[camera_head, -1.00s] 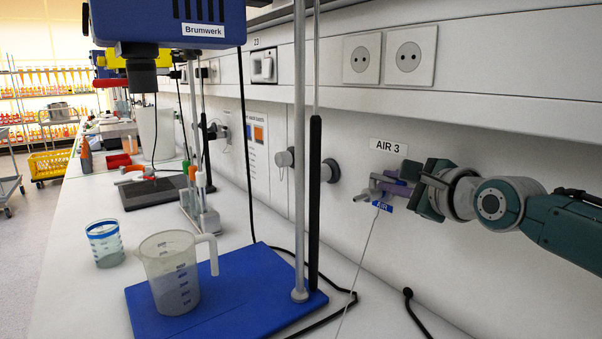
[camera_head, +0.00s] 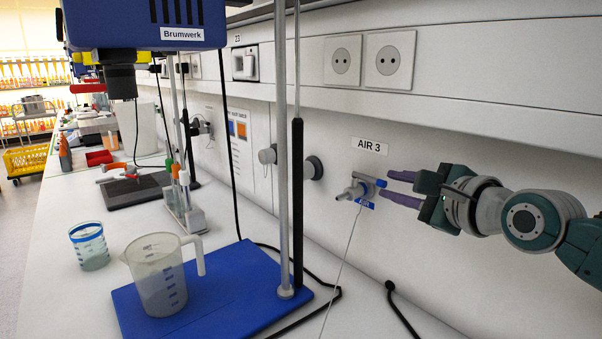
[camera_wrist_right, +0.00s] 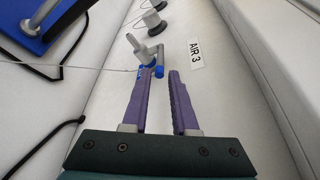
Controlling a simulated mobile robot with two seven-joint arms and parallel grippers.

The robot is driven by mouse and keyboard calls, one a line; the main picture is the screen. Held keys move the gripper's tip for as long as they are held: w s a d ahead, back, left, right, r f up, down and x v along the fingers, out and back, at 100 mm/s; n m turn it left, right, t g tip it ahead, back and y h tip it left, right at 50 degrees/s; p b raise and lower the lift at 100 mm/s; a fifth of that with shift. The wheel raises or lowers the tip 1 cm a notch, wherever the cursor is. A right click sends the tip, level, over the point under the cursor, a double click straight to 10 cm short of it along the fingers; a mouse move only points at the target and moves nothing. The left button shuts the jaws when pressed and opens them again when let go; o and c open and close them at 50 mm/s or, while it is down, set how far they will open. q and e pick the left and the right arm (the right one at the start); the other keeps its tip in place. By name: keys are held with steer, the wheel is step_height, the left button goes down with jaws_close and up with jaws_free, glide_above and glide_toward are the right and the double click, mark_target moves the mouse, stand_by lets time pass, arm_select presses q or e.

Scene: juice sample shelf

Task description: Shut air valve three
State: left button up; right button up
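The air valve (camera_head: 352,192) is a small grey tap on the wall under the "AIR 3" label (camera_head: 369,145). A small blue tag hangs just below. My left gripper is not in view.
A thin line runs down from the valve. A stand with a dark rod (camera_head: 297,200) and blue base (camera_head: 215,290) is left of it, bearing a clear beaker (camera_head: 160,278). A black cable (camera_head: 405,310) lies below. Sockets (camera_head: 390,60) are above. The wall around my gripper is clear.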

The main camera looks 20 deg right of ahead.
steer(key=shift+v, duration=1.8)
